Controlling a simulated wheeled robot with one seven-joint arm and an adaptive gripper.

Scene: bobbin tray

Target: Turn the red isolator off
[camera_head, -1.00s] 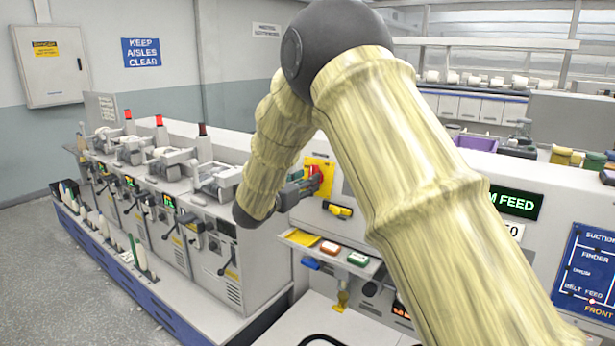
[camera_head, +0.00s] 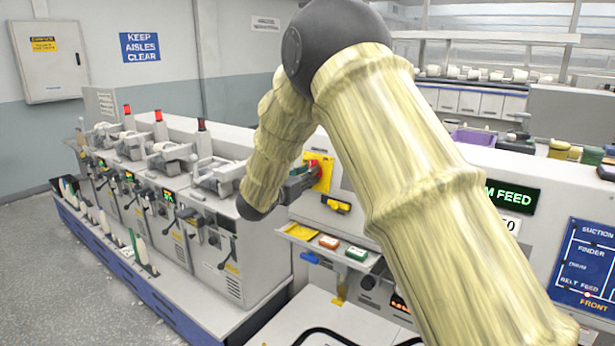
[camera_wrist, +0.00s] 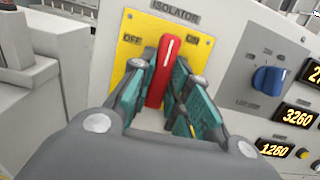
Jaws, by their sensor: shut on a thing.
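The red isolator handle (camera_wrist: 163,70) sits on a yellow plate (camera_wrist: 131,25) marked OFF at the left and ON at the right, under the label ISOLATOR. The handle stands nearly upright, its white line leaning a little right, between the two marks. My gripper (camera_wrist: 161,88) is shut on the handle, a teal-padded finger on each side. In the head view the yellow plate (camera_head: 326,174) shows at the end of my gripper (camera_head: 304,182), with only a little red visible. My arm covers part of the panel.
A blue rotary knob (camera_wrist: 269,80) and lit number displays (camera_wrist: 297,117) are right of the plate. In the head view, a yellow-and-black part (camera_head: 336,205) is below the plate, above a small shelf (camera_head: 362,264) with coloured blocks. Winding units (camera_head: 215,245) stand close at the left.

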